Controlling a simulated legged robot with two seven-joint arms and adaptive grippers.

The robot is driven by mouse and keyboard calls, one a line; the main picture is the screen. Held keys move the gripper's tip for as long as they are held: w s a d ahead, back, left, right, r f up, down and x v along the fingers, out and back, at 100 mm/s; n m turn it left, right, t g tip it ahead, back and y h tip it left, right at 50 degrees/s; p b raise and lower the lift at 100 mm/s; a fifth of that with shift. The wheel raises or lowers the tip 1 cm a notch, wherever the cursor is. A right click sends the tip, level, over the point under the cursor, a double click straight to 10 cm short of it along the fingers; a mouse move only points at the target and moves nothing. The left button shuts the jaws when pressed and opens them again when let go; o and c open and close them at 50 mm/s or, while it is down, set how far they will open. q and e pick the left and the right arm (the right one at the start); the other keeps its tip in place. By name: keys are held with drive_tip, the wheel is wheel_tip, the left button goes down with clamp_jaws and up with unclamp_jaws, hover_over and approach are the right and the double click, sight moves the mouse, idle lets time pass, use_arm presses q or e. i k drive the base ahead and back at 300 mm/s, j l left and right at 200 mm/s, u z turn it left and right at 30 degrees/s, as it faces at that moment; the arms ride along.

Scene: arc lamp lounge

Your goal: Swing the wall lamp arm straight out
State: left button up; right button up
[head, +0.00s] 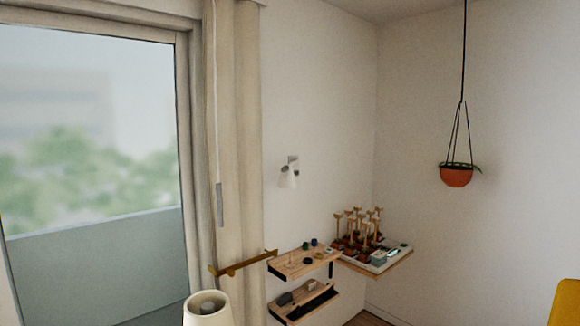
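A small wall lamp (289,174) with a pale cone-shaped shade and a grey bracket is on the white wall, right of the curtain. Its shade hangs close to the wall; its arm is too small to make out. A brass-coloured bar (242,263) with an upright end piece crosses in front of the curtain's lower part; I cannot tell what it is fixed to. A cream lamp shade (208,309), open at the top, is at the bottom edge, its base cut off. Neither of my grippers is in view.
Wooden wall shelves (290,272) holding small items are below the wall lamp. A corner shelf (396,263) bears a tray of several hammer-like pieces. A potted plant (456,176) hangs at right. A beige curtain (247,130) and large window (90,130) fill the left.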

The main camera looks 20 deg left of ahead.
sight(288, 179)
drive_tip(key=i+l+u, duration=0.1)
drive_tip(key=i+u, duration=0.2)
drive_tip(key=u, duration=0.2)
drive_tip(key=i+l+u, duration=0.2)
drive_tip(key=u, duration=0.25)
